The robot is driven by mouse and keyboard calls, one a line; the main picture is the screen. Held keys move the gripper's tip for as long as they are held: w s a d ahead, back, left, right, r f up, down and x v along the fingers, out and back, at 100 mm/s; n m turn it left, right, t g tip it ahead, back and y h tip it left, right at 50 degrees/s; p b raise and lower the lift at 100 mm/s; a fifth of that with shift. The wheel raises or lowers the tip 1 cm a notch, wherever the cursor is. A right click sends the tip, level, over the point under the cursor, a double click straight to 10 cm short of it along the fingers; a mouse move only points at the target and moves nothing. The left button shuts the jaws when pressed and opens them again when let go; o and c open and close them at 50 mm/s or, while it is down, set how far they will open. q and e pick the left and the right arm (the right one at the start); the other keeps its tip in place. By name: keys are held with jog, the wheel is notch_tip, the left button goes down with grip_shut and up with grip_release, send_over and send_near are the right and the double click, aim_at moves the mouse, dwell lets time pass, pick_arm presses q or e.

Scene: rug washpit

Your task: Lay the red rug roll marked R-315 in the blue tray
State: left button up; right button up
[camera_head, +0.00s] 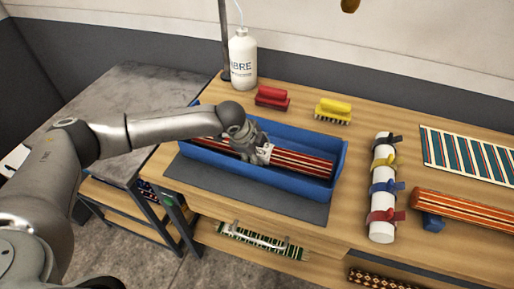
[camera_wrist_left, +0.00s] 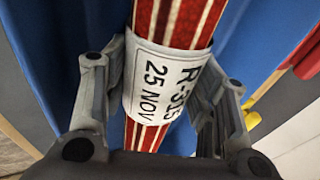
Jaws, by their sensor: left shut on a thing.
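The red striped rug roll (camera_head: 303,163) lies lengthwise within the walls of the blue tray (camera_head: 338,165); whether it rests on the tray floor I cannot tell. Its white label reads R-315 and 25 NOV in the left wrist view (camera_wrist_left: 165,85). My left gripper (camera_head: 258,152) is shut on the roll at the label, with one finger on each side of it, as the left wrist view also shows (camera_wrist_left: 160,110). The gripper hides part of the roll's middle in the head view. My right gripper is not in view.
A white bottle (camera_head: 243,60), a red brush (camera_head: 272,97) and a yellow brush (camera_head: 333,110) stand behind the tray. A white tube with coloured straps (camera_head: 381,225) and an orange striped roll (camera_head: 465,212) lie to the right. A grey mat (camera_head: 240,193) lies under the tray.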

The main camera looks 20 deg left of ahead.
pick_arm(q)
jog(key=shift+r, duration=0.1)
jog(key=o, duration=1.1)
jog(key=b+v, duration=0.1)
jog(key=v, duration=1.1)
